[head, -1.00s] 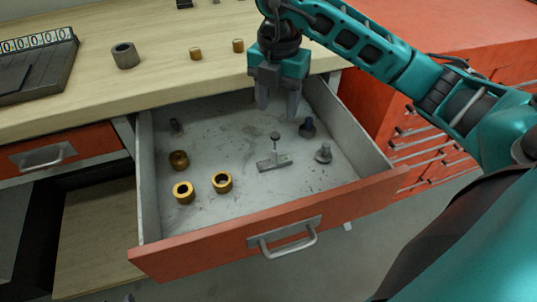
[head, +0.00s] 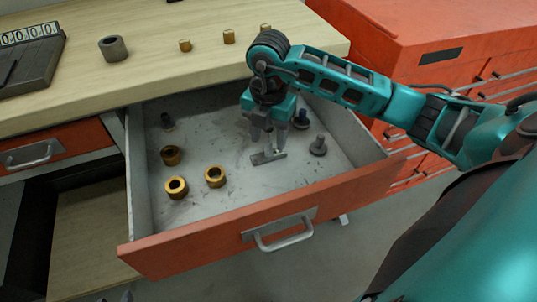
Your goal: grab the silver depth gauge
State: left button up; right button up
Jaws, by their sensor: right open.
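The silver depth gauge (head: 267,158) lies in the open drawer, its flat bar on the drawer floor. My right gripper (head: 268,138) points down directly over it and is open. The gauge's upright stem is mostly hidden by the fingers, and I cannot tell whether they touch it. My left gripper is not in view.
The open drawer (head: 230,188) also holds several brass rings (head: 215,176), a grey bolt (head: 318,145), a dark blue bolt (head: 301,119) and a small dark part (head: 168,121). The wooden worktop (head: 150,75) is behind, a red cabinet (head: 400,40) at right.

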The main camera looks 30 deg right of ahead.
grip_shut()
dwell(0.3)
jog(key=shift+r, duration=0.1)
